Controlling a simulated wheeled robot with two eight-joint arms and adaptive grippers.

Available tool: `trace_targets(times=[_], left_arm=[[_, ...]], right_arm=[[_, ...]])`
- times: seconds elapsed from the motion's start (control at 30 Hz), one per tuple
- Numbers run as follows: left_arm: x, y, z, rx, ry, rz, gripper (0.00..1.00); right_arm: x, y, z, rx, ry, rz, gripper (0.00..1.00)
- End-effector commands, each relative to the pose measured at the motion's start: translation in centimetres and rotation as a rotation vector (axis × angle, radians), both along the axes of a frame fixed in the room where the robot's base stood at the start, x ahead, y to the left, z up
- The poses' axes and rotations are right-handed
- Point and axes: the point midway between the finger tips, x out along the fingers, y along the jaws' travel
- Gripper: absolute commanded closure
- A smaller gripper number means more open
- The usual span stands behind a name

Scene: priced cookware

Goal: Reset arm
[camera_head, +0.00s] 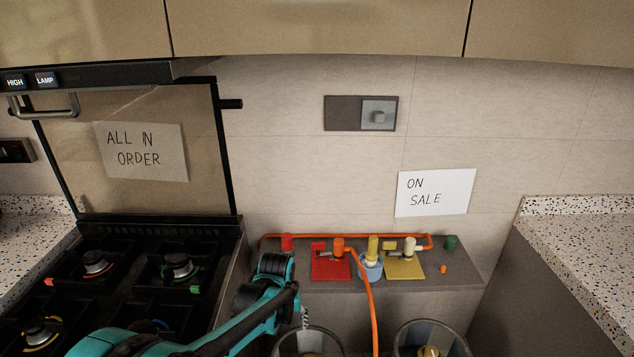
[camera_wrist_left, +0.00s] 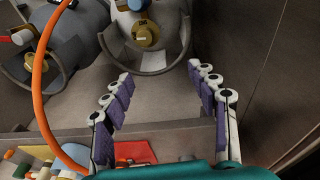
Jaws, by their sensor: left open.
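My left arm comes in from the lower left in the head view, and its gripper (camera_head: 303,316) points down by the front of the grey ledge. The left wrist view shows this gripper (camera_wrist_left: 160,77) open, with two purple-padded fingers wide apart and nothing between them. Past the fingertips are a grey floor and two round grey vessels. A red square (camera_wrist_left: 134,152) on the ledge shows behind the fingers. My right gripper is in neither view.
The ledge (camera_head: 330,299) holds a red square (camera_head: 330,268), a yellow square (camera_head: 406,269), a blue cup (camera_head: 370,268) and small coloured fittings. An orange hose (camera_head: 373,318) hangs over its front. Round vessels (camera_head: 432,327) stand below. A stove (camera_head: 130,262) is left, a speckled counter (camera_head: 585,235) right.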

Motion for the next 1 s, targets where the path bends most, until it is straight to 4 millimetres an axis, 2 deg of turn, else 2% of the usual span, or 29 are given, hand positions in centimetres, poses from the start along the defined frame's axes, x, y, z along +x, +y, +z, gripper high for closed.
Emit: trace_targets(times=[0.03, 0.2, 0.4, 0.6, 0.7, 0.83, 1.0], left_arm=[[-1.4, 1.0, 1.9, -0.003, -0.027, 0.001, 0.41], [-5.7, 3.8, 6.6, -0.005, -0.130, -0.009, 0.41], [-11.5, 6.7, 9.8, 0.005, -0.251, -0.018, 0.41], [-16.9, 8.8, 10.4, 0.025, -0.364, -0.027, 0.41], [-18.7, 9.4, 10.2, 0.036, -0.406, -0.030, 0.41], [-20.0, 9.9, 9.8, 0.045, -0.441, -0.033, 0.41], [-20.4, 10.0, 9.6, 0.050, -0.454, -0.034, 0.41]], right_arm=[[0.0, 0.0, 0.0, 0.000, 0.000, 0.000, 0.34], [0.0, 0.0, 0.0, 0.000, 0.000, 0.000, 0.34], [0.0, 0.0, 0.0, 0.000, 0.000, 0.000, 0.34], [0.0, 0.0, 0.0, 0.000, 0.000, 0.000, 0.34], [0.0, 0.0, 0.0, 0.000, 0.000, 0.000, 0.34], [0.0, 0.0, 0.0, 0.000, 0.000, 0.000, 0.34], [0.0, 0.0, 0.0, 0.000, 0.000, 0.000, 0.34]])
